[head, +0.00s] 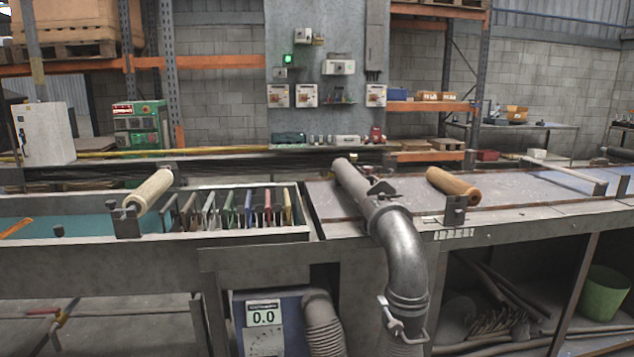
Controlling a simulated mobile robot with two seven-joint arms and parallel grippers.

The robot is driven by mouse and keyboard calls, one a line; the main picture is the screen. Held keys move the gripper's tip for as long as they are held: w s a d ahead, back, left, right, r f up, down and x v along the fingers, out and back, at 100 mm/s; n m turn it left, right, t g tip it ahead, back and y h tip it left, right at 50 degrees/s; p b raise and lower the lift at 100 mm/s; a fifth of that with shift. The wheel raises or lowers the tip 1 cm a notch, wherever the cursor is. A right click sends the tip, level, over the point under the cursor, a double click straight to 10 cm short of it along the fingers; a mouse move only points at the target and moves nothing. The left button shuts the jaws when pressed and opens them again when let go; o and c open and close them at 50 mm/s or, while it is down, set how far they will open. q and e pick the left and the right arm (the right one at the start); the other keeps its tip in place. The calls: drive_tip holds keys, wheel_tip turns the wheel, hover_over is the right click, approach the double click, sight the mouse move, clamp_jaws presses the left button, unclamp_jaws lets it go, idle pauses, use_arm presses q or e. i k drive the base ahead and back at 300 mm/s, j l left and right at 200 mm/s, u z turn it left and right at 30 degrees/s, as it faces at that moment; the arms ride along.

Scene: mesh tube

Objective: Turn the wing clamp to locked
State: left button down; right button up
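A grey pipe (403,250) comes over the bench's front edge and bends downward. A light metal handle-like clamp part (404,326) sits at the pipe's lower collar. A dark winged piece (381,189) sits on the pipe's upper part, on the bench top. I cannot tell for sure which of the two is the wing clamp, nor whether it is locked. Neither of my grippers shows in the head view.
A blue-grey unit (263,335) reading 0.0 stands under the bench beside a ribbed hose (323,325). A pale roll (150,190) lies at left and a brown roll (453,186) at right. Several coloured plates stand in the rack (303,196). A green bin (603,293) is low right.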

sight(388, 192)
drive_tip(key=l+u, duration=0.1)
drive_tip(key=u, duration=0.25)
drive_tip(key=i+l+u, duration=0.1)
drive_tip(key=u, duration=0.25)
drive_tip(key=l+u, duration=0.15)
drive_tip(key=u, duration=0.25)
drive_tip(key=l+u, duration=0.7)
drive_tip(key=k+l+u, duration=0.1)
drive_tip(key=l+u, duration=0.15)
drive_tip(key=k+l+u, duration=0.2)
drive_tip(key=l, duration=0.15)
drive_tip(key=k+l, duration=0.15)
drive_tip(key=l, duration=0.2)
drive_tip(key=k+l+u, duration=0.15)
drive_tip(key=l, duration=0.2)
drive_tip(key=k+l, duration=0.15)
drive_tip(key=l, duration=0.2)
drive_tip(key=k+l+u, duration=0.1)
drive_tip(key=l, duration=0.25)
drive_tip(key=k, duration=0.1)
